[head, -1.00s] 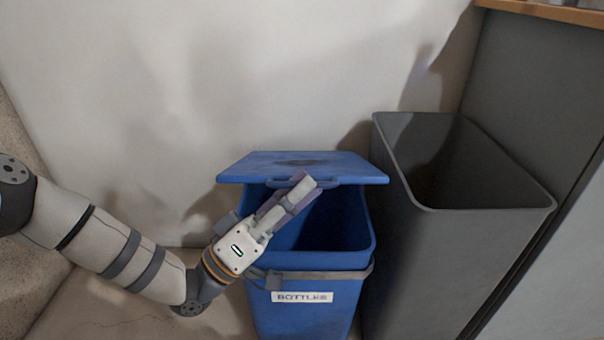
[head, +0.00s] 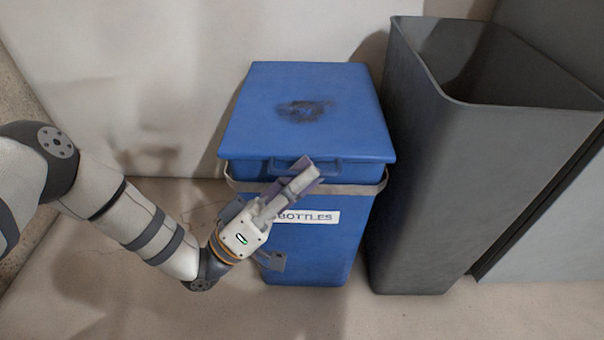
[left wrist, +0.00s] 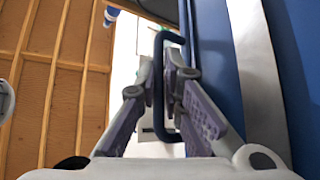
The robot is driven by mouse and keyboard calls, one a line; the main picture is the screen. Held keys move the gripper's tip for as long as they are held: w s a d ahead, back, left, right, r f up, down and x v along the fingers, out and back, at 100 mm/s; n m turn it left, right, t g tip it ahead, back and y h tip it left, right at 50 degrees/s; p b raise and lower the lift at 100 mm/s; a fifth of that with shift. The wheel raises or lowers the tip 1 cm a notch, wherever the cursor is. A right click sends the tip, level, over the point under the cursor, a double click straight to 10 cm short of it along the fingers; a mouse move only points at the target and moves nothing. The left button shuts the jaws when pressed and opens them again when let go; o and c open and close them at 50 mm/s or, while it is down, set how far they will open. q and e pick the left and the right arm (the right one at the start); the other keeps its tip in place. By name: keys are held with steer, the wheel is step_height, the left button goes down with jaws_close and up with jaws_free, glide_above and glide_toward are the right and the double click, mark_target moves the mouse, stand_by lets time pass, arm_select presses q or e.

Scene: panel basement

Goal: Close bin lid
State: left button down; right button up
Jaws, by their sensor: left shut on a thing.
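The blue bin (head: 320,255) with the BOTTLES label (head: 315,217) stands on the floor. Its blue lid (head: 340,110) lies flat over the opening, and the inside of the bin is hidden. My left gripper (head: 306,174) is at the lid's front edge, over the upper front of the bin. In the left wrist view, my left gripper (left wrist: 160,68) is shut on the blue lid handle (left wrist: 158,105), a loop between its fingers. My right gripper is not in view.
A tall, open grey bin (head: 460,170) stands close on the right of the blue bin. A pale wall (head: 150,80) is behind. The floor (head: 130,300) in front and to the left is clear.

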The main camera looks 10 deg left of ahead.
arm_select(q)
steer(key=shift+w+a+f+y, duration=0.1)
steer(key=shift+f+y, duration=0.2)
steer(key=shift+f, duration=0.15)
steer(key=c, duration=2)
jaws_free()
steer(key=shift+w+f, duration=0.1)
steer(key=v, duration=1.2)
